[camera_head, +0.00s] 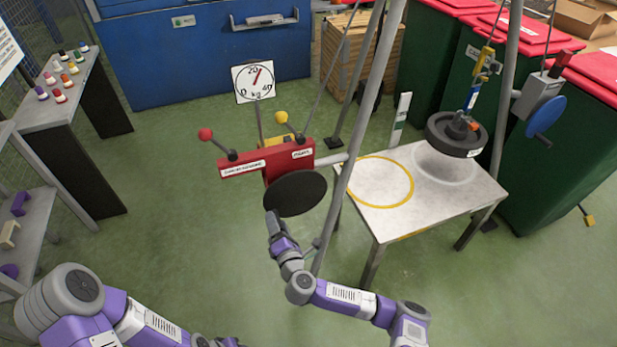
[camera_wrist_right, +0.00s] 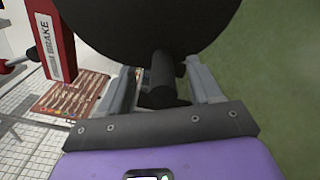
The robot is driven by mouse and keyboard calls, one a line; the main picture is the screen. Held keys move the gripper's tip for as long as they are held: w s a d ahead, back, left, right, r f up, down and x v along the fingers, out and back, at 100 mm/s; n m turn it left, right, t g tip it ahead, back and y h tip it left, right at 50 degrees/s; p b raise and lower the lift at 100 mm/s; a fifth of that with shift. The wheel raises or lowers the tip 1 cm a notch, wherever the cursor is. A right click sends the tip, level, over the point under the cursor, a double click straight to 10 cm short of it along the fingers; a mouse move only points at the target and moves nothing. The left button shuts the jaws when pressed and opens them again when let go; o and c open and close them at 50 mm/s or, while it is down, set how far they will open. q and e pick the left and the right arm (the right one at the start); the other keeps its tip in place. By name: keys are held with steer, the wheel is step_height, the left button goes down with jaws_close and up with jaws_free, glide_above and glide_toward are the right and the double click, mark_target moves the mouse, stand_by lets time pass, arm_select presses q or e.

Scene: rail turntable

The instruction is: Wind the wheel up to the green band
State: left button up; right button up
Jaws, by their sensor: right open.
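A black wheel (camera_head: 455,135) hangs from a hook and blue strap above the right part of a pale table. A white upright marker (camera_head: 403,105) with a green band stands behind the table. A red winch (camera_head: 275,165) with levers has a black crank disc (camera_head: 296,194), which also fills the top of the right wrist view (camera_wrist_right: 150,25). My right gripper (camera_head: 272,220) is at the disc's lower left edge. In the right wrist view its open fingers (camera_wrist_right: 160,85) stand either side of the dark crank handle (camera_wrist_right: 160,88). My left gripper is out of view; only its arm shows.
A dial in kg (camera_head: 253,82) stands behind the winch. The table (camera_head: 385,225) carries a yellow ring. A grey frame leg (camera_head: 355,150) rises beside the winch. A blue-disc device (camera_head: 545,115) is at right. Green floor is open at left.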

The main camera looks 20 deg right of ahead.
steer(key=s, duration=0.8)
stand_by(0.4)
stand_by(0.4)
